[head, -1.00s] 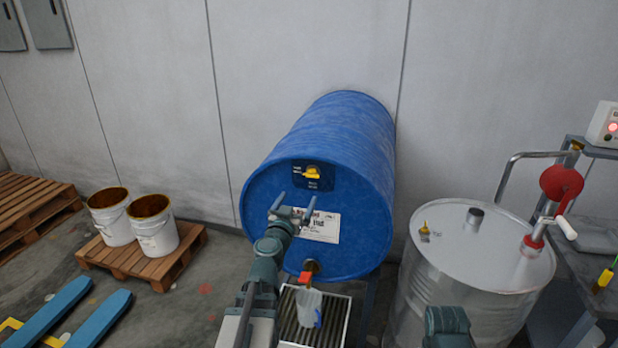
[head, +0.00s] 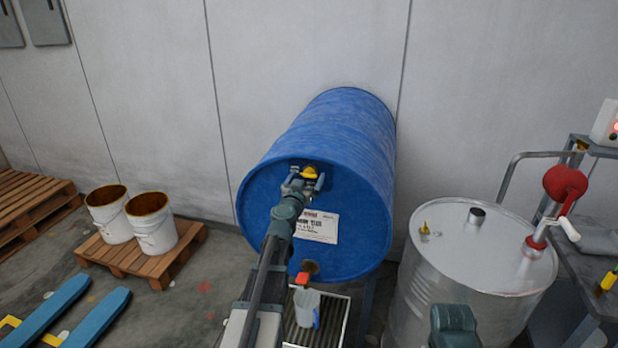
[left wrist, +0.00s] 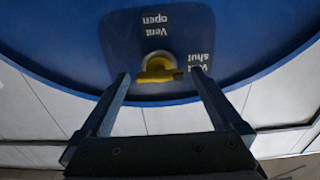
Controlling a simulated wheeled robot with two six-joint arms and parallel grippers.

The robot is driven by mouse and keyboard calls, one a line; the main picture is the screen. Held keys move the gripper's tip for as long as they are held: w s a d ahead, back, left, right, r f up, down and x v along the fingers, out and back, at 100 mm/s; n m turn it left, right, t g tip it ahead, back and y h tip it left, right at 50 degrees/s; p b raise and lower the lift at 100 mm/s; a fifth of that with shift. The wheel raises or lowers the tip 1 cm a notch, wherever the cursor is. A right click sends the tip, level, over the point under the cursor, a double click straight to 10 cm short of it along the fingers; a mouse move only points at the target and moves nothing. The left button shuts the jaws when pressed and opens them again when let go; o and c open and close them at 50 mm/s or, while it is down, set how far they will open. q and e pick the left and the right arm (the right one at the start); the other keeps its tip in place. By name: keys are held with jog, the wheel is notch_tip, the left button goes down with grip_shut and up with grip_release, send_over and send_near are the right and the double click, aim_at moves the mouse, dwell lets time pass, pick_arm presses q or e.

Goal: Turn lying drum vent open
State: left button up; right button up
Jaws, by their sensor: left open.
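A blue drum (head: 330,140) lies on its side with its round end facing me. High on that end is a yellow vent handle (head: 310,171); it also shows in the left wrist view (left wrist: 158,70). The handle lies roughly level, along the side where "Vent shut" is printed. "Vent open" is printed on the same dark plate (left wrist: 157,35), upside down in the wrist view. My left gripper (head: 306,178) is open in front of the vent. In the wrist view its fingers (left wrist: 159,76) stand on either side of the handle, apparently not touching it.
A red-handled tap (head: 302,278) sits low on the drum above a jug (head: 306,307) on a grate. A metal drum (head: 470,255) with a red pump (head: 566,185) stands at right. Two white buckets (head: 153,235) stand on a pallet at left. The wall is close behind.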

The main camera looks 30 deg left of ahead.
pick_arm(q)
jog(key=c, duration=1.3)
jog(key=n, duration=0.4)
jog(key=shift+n, duration=0.3)
jog(key=n, duration=0.4)
jog(key=shift+s+a+n, duration=0.1)
jog(key=shift+n, duration=0.2)
jog(key=n, duration=0.4)
jog(key=shift+f+n, duration=0.1)
jog(key=shift+n, duration=2.3)
